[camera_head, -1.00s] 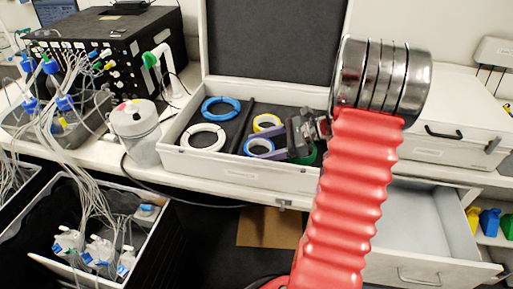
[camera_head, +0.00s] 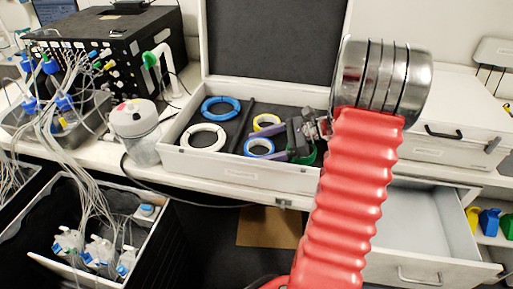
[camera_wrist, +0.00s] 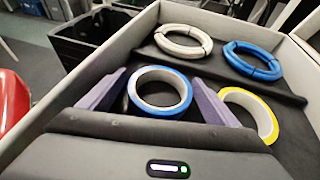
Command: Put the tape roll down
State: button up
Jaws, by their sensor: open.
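A blue-edged tape roll with a pale inside (camera_wrist: 160,110) lies flat on the dark lining of the open white case (camera_head: 235,172). It also shows in the head view (camera_head: 248,147). My gripper (camera_wrist: 159,77) is open, with one purple finger on each side of the roll. In the wrist view, narrow gaps seem to separate the fingers from the roll. In the head view my gripper (camera_head: 275,144) reaches into the case from the right, and its near finger partly hides the roll.
A yellow-edged roll (camera_wrist: 262,115) lies close beside the right finger. A white coil (camera_wrist: 185,50) and a blue coil (camera_wrist: 250,68) lie in the case past a dark divider. The case's raised lid (camera_head: 275,45) stands behind. A lidded jar (camera_head: 137,125) is left of the case.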

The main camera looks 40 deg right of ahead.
jog(key=v, duration=1.3)
jog(key=shift+d+r, duration=0.15)
jog(key=shift+d, duration=0.15)
jog(key=shift+a, duration=0.15)
jog(key=shift+w+a+r+n+g, duration=0.1)
jog(key=shift+a+n+g, duration=0.2)
jog(key=shift+n, duration=0.1)
jog(key=a+n+g+h, duration=0.1)
jog(key=n, duration=0.1)
jog(key=a+n+g+h, duration=0.1)
jog(key=a+n, duration=0.1)
jog(key=a+r+n+g+h, duration=0.1)
jog(key=n, duration=0.2)
jog(key=shift+w+a, duration=0.35)
jog(key=shift+a, duration=0.05)
jog(key=shift+s+a+r+n+g+h, duration=0.15)
jog(key=shift+n+h, duration=0.1)
jog(key=shift+n, duration=0.15)
jog(key=shift+s+r+n+g+h, duration=0.15)
jog(key=shift+n+h, duration=0.1)
jog(key=shift+n, duration=0.15)
notch_tip(320, 180, up, 8)
jog(key=s+n+g+h, duration=0.1)
jog(key=s+n+h, duration=0.1)
jog(key=n+h, duration=0.5)
jog(key=n, duration=0.5)
jog(key=shift+f+h, duration=0.2)
jog(key=shift+h, duration=0.2)
